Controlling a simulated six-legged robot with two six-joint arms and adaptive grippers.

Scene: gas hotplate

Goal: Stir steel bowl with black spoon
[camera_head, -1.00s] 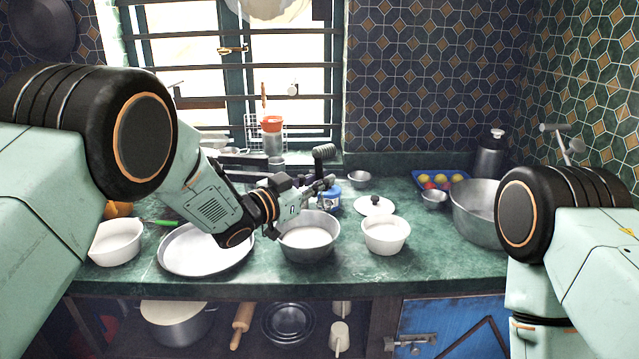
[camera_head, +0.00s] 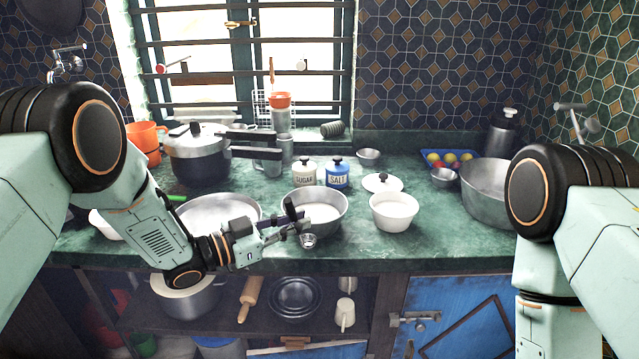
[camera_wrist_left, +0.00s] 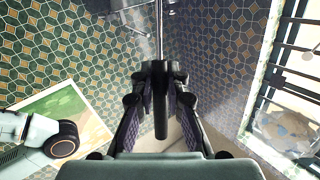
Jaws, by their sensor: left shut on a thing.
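The steel bowl (camera_head: 336,219) stands on the green counter with white contents in it. My left gripper (camera_head: 297,225) is at the bowl's front left side and overlaps its rim in the head view. It is shut on the black handle (camera_head: 290,209) of the spoon. The spoon's small steel scoop (camera_head: 308,240) shows in front of the bowl's outer wall, not inside it. In the left wrist view the black handle (camera_wrist_left: 160,105) sits between the fingers (camera_wrist_left: 159,80), with the steel shaft (camera_wrist_left: 159,30) beyond. My right gripper is out of view.
A round tray (camera_head: 218,205) lies left of the bowl, and a white bowl (camera_head: 394,212) stands right of it. Sugar (camera_head: 304,172) and salt (camera_head: 337,174) jars stand behind. A pressure cooker (camera_head: 195,160) is at the back left. A large pan (camera_head: 487,190) is at the right.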

